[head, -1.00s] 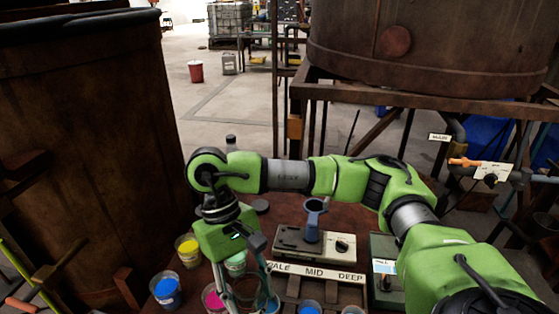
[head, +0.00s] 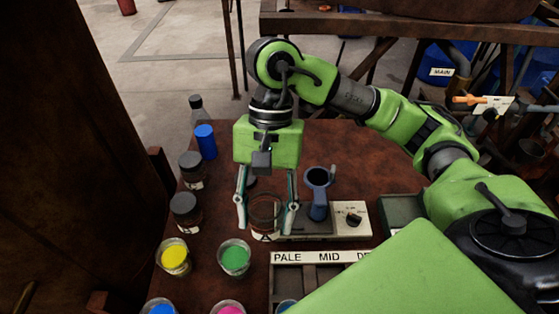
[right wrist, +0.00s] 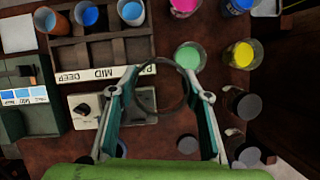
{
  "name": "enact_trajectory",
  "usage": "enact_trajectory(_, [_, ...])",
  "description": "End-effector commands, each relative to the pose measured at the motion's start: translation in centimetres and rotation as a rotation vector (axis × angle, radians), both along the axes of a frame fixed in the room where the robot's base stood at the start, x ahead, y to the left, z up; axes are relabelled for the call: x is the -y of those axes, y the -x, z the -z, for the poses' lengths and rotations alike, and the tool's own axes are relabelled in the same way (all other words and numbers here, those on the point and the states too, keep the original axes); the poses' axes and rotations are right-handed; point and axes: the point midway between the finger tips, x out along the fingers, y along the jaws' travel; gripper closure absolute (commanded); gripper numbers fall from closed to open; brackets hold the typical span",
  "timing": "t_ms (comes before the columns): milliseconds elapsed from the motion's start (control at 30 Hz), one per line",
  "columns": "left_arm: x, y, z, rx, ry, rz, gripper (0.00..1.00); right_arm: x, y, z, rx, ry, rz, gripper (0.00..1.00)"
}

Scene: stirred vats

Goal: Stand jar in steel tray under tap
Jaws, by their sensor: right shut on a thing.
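My right gripper (head: 266,222) is shut on a clear glass jar (head: 264,208), one finger on each side of it. The jar looks empty and upright, just left of the grey mixer stand, at or above the table; its height is hard to tell. In the right wrist view the jar's round rim (right wrist: 172,103) shows between the fingers. An orange-handled tap (head: 480,101) is at the far right, near a MAIN label. I cannot make out the steel tray. My left gripper is not in view.
The mixer stand (head: 345,218) is right beside the jar. Cups of yellow (head: 173,257) and green (head: 234,257) paint stand in front. Dark-lidded jars (head: 187,210) line the left edge. A rack labelled PALE MID DEEP (head: 300,257) is nearer. The table behind my gripper is mostly clear.

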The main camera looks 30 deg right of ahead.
Motion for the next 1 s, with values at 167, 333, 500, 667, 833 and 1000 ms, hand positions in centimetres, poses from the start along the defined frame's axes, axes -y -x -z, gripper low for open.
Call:
enact_trajectory(167, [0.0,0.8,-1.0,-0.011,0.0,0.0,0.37,0.7,-3.3,1.2,-0.007,0.0,0.005,0.81])
enact_trajectory(333, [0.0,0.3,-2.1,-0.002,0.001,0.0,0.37,1.7,-7.1,3.0,-0.005,0.0,0.002,0.81])
enact_trajectory(500, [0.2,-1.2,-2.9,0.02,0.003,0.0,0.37,2.5,-10.1,5.9,-0.007,0.002,0.002,0.81])
enact_trajectory(667, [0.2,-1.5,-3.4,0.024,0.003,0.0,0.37,2.9,-12.0,8.3,-0.003,-0.001,-0.001,0.81])
enact_trajectory(833, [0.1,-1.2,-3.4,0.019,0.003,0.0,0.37,3.1,-12.7,9.2,-0.001,0.001,-0.003,0.81])
enact_trajectory(1000, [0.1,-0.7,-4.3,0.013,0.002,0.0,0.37,3.2,-13.1,10.6,-0.006,0.001,-0.003,0.81])
